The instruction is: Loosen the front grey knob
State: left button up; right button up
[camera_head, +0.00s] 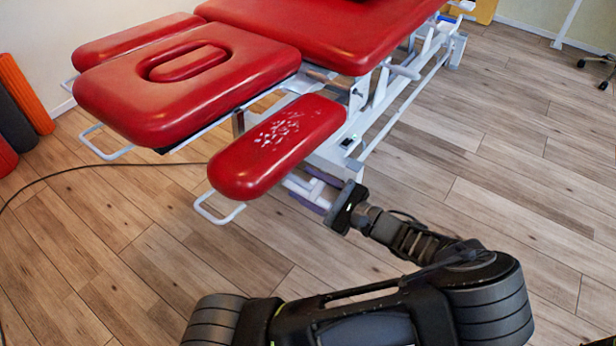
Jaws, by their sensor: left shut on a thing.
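A red treatment table (190,85) on a white metal frame has a red armrest pad (278,148) at its near side, with pale worn marks on top. My left gripper (340,208) is at the frame just right of and below the armrest pad, reaching in from the lower right. It is shut on the front grey knob, which the gripper itself hides. My right gripper is not in view.
A white loop handle (219,212) sticks out under the near end of the armrest pad. A dark cable (60,172) runs over the wooden floor (480,220) at the left. Orange and dark rolls (25,95) stand by the left wall.

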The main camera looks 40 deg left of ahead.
pick_arm(q)
jog(key=shift+r+n+p, duration=0.15)
jog(key=shift+n+p, duration=0.3)
jog(key=shift+n, duration=0.55)
jog(key=n+p, duration=0.1)
jog(key=n, duration=0.2)
jog(key=shift+n, duration=0.3)
jog(key=n+p, duration=0.1)
jog(key=n, duration=0.1)
jog(key=shift+n, duration=2)
jog(key=o, duration=1.4)
jog(key=shift+c, duration=0.2)
jog(key=shift+d, duration=0.1)
jog(key=d+p, duration=0.1)
jog(key=d, duration=0.6)
jog(key=shift+d, duration=0.3)
